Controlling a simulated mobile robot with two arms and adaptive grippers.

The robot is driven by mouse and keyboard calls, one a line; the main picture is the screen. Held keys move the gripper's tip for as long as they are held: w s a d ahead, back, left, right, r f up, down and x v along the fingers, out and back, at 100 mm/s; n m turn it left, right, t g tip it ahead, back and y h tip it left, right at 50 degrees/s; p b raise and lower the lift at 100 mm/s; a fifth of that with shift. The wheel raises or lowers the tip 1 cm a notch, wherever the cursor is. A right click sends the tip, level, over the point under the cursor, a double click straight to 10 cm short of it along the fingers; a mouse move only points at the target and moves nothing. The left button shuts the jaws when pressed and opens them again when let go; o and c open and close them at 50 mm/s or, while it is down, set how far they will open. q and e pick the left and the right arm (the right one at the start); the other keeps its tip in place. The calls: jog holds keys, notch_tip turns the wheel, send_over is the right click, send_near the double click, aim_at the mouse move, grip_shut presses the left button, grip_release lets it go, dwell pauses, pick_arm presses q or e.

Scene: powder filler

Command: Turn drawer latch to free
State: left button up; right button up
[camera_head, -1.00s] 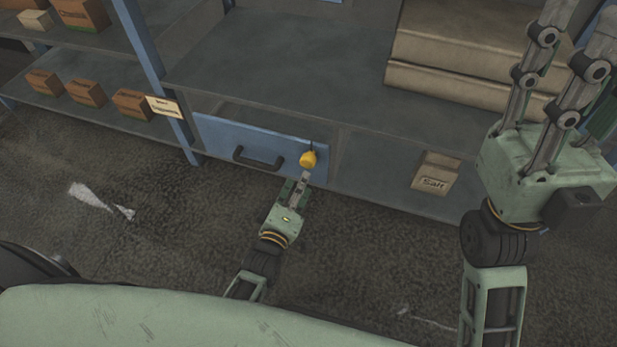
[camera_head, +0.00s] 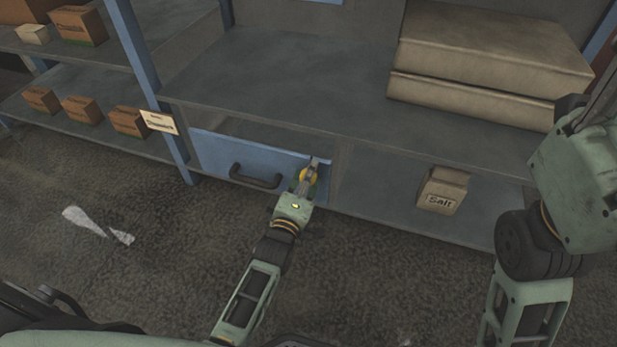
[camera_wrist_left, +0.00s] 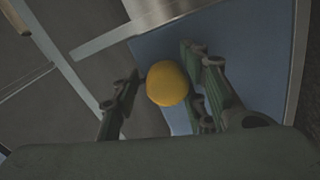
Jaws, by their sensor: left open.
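The yellow drawer latch (camera_head: 308,175) sits on the right part of the blue drawer front (camera_head: 214,152), partly hidden by my left gripper. In the left wrist view the latch (camera_wrist_left: 167,83) is a round yellow knob in front of the blue panel (camera_wrist_left: 160,46). My left gripper (camera_head: 311,168) is open, with its fingers at the latch. In the left wrist view the left gripper (camera_wrist_left: 160,82) has fingers on either side of the knob; contact cannot be told. A black drawer handle (camera_head: 254,178) is left of the latch. My right gripper (camera_head: 592,108) is partly in view at the right edge, its fingertips cut off.
A box marked Salt (camera_head: 442,190) stands on the lower shelf right of the drawer. Large tan sacks or boxes (camera_head: 485,55) lie on the upper shelf. Several brown boxes (camera_head: 80,109) stand on the left shelf. A blue post (camera_head: 142,70) rises left of the drawer.

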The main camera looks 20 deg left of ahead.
pick_arm(q)
grip_shut()
jog(key=shift+r, duration=0.15)
